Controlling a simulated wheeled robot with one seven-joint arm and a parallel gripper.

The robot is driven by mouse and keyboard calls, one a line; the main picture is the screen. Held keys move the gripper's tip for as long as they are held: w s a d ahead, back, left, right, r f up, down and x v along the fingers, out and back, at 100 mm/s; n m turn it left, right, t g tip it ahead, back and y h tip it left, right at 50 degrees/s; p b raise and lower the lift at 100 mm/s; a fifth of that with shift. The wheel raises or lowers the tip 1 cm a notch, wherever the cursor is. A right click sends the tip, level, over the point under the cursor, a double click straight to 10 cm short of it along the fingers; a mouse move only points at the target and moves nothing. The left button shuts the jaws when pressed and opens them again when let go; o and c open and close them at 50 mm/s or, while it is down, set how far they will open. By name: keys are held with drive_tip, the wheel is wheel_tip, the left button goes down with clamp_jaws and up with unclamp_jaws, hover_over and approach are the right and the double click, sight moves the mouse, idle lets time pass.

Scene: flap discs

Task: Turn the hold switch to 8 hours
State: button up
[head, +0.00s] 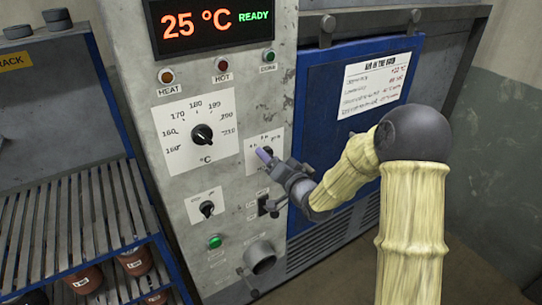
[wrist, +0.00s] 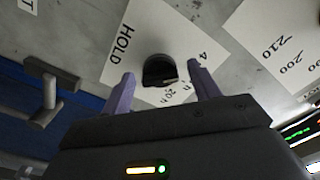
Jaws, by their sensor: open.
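The hold switch is a black knob (wrist: 160,70) on a white plate marked HOLD (wrist: 123,42) in the wrist view. A "4" and what looks like "20 h" show beside it; the other marks are hidden. My gripper (wrist: 162,90) is open, with one purple finger to each side of the knob in the picture. Whether the fingers touch it I cannot tell. In the head view my gripper (head: 268,158) is in front of the hold plate (head: 272,138), mostly covering the knob. The direction of its pointer is unclear.
A temperature dial (head: 202,135) is up and left of the hold plate, and a small rotary switch (head: 207,208) is lower left. A black toggle (head: 264,206) is just below my gripper. The blue door (head: 335,110) is right. A slatted rack (head: 75,220) stands left.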

drive_tip(key=c, duration=1)
drive_tip(key=shift+m, duration=0.3)
drive_tip(key=shift+m+p, duration=0.35)
drive_tip(key=shift+m, duration=3.75)
drive_tip(key=o, duration=1)
